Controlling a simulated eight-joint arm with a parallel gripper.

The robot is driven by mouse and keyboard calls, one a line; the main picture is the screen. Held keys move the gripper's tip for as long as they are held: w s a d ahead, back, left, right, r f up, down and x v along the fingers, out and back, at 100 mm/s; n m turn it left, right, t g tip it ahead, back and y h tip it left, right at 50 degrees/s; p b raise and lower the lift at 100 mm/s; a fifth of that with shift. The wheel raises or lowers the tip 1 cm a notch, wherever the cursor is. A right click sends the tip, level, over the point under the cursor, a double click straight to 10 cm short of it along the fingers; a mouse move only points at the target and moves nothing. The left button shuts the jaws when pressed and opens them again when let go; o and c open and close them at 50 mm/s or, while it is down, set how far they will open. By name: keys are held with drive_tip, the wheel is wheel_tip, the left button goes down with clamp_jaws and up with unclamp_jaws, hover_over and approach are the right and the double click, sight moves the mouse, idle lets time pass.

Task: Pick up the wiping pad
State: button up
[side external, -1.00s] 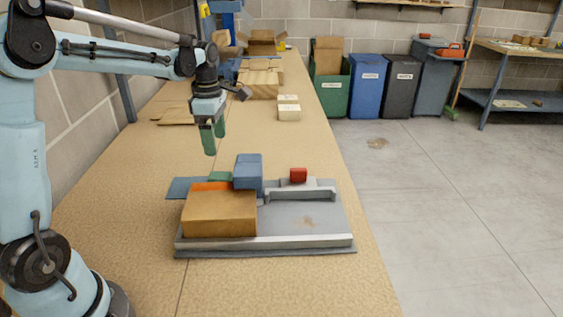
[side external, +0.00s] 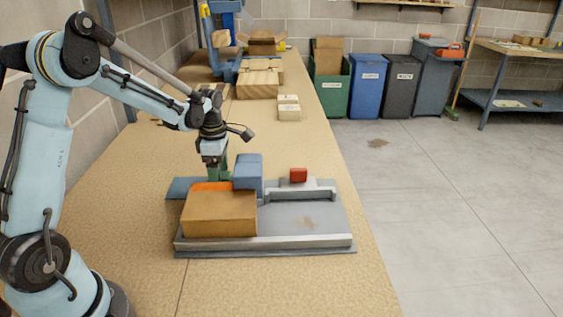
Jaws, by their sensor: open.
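My gripper (side external: 217,176), with green fingers, points down at the back left of the grey tray-like fixture (side external: 325,232). It is open, behind the tan box and left of the blue block. A low green piece, perhaps the wiping pad, lies at that spot and is now mostly hidden by the similarly green fingers. I cannot tell whether they touch it. An orange strip (side external: 208,187) lies just in front of the fingers. A brown smear (side external: 303,222) marks the fixture's grey surface.
A tan box (side external: 219,214) stands at the fixture's front left. A blue block (side external: 248,174) rises close to my gripper's right. Small pale boxes (side external: 289,112) stand farther back. The bench's left front is clear.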

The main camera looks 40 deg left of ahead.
drive_tip(key=shift+f, duration=0.95)
drive_tip(key=c, duration=1.1)
drive_tip(key=shift+r, duration=0.1)
wheel_tip(320, 180, up, 10)
drive_tip(key=shift+f, duration=0.1)
